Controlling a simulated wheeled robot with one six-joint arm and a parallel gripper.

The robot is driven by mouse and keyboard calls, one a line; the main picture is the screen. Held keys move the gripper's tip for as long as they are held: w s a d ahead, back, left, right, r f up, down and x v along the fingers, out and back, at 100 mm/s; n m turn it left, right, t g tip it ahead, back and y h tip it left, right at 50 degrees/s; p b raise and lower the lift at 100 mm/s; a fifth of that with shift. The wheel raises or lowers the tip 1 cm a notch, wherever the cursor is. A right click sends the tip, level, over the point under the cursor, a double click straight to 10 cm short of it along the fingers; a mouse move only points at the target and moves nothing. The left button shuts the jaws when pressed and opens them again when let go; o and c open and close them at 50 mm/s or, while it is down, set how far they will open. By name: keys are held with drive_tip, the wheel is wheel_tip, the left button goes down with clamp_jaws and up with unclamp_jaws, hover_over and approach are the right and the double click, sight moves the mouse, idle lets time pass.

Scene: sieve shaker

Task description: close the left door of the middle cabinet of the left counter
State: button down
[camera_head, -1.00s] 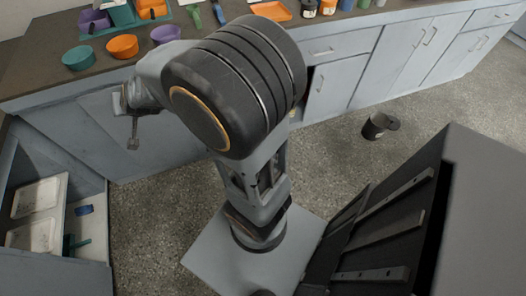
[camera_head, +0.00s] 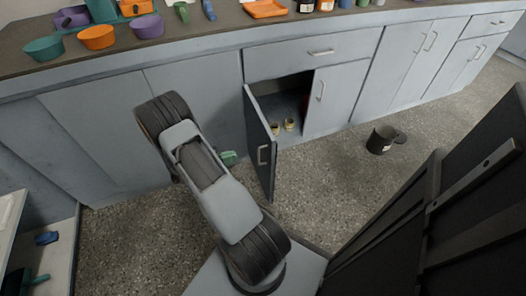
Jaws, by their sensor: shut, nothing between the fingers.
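The right door (camera_head: 335,98) of that cabinet is shut. My arm rises from the bottom and bends just left of the open door. My gripper does not show; it is out of sight, so its distance from the door cannot be told.
A black mug (camera_head: 380,140) lies on the floor to the right. A small green object (camera_head: 228,158) shows between my arm and the door. Bowls, including an orange one (camera_head: 96,37), stand on the countertop (camera_head: 200,38).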

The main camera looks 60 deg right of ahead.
sight(269, 146)
drive_tip(key=b+x, duration=0.3)
drive_tip(key=x, duration=0.9)
drive_tip(key=shift+s+d, duration=0.15)
drive_tip(key=shift+d, duration=0.05)
